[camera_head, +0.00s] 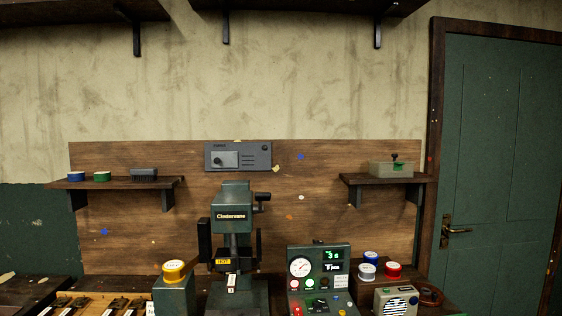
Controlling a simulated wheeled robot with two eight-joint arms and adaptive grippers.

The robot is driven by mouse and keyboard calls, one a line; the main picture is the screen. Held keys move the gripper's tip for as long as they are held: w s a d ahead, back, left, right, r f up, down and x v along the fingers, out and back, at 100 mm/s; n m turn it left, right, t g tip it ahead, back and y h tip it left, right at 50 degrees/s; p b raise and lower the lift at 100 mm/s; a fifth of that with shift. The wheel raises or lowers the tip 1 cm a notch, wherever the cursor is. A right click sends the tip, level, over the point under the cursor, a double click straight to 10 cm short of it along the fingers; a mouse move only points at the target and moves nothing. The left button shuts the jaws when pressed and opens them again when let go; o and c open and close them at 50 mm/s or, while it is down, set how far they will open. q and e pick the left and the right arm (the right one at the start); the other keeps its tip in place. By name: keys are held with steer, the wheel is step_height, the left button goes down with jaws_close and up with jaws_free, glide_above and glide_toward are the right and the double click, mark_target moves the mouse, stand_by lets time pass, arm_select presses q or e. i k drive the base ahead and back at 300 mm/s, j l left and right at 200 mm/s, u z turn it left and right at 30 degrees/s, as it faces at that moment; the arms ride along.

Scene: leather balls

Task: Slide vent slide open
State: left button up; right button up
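A grey metal panel (256,163) is fixed to the upper part of the wooden backboard, above the green press. It looks like the vent. A lighter plate with a dark round knob (218,161) sits at its left side. Dark horizontal slots (247,161) show to the right of that plate. A small label is at its upper left, too small to read. Neither of my grippers is in view.
A green press (231,200) marked "Cinderwane" stands below the panel, with a "HOT" tag. A gauge console (319,278), a yellow-capped box (174,285) and a radio-like box (395,301) stand along the front.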

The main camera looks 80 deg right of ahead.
mark_target(220, 159)
steer(key=z, duration=2.25)
